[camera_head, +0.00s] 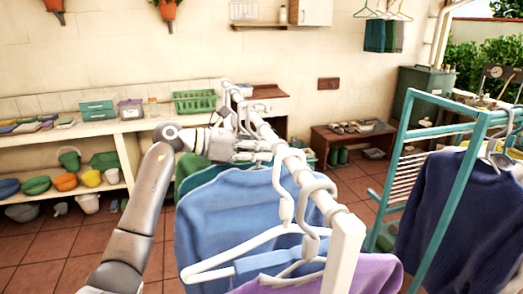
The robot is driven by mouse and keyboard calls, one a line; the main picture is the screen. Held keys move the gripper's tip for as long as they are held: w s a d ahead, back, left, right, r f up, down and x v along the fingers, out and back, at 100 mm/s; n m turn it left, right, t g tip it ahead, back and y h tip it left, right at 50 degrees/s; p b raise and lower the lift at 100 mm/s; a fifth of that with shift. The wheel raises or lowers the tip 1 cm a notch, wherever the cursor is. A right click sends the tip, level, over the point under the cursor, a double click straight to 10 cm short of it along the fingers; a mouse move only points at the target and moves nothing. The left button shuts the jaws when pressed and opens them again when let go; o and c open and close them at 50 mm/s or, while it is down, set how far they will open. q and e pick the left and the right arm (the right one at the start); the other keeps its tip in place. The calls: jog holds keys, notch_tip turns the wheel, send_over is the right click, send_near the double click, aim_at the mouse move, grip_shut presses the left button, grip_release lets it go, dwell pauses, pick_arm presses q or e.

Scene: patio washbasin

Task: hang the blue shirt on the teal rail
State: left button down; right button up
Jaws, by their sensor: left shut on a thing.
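The blue shirt (240,205) hangs below the white rail (265,130) in the middle of the view, in front of a green garment (200,165). The teal rail (440,101) is the top bar of a teal frame at the right. My left gripper (262,150) is beside the white rail, just above the blue shirt's top edge. It is shut, apparently on the blue shirt's hanger; the grip itself is small and partly hidden by the rail. My right gripper is not in view.
A purple garment (370,275) and white hanger (235,255) are close in front of the blue shirt. A navy sweater (455,215) hangs on the teal frame at the far right. Shelves (100,128) with bowls stand at the left. Tiled floor shows between the rails.

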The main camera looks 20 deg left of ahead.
pick_arm(q)
jog(key=shift+s+a, duration=0.1)
jog(key=shift+a, duration=0.25)
jog(key=b+v, duration=0.1)
jog(key=v, duration=0.2)
jog(key=f+b+v, duration=0.1)
jog(key=v, duration=0.4)
jog(key=shift+s+a+f+b, duration=0.15)
jog(key=shift+s+a+b, duration=0.25)
jog(key=shift+a, duration=0.05)
jog(key=shift+s+a, duration=0.15)
jog(key=shift+a, duration=0.05)
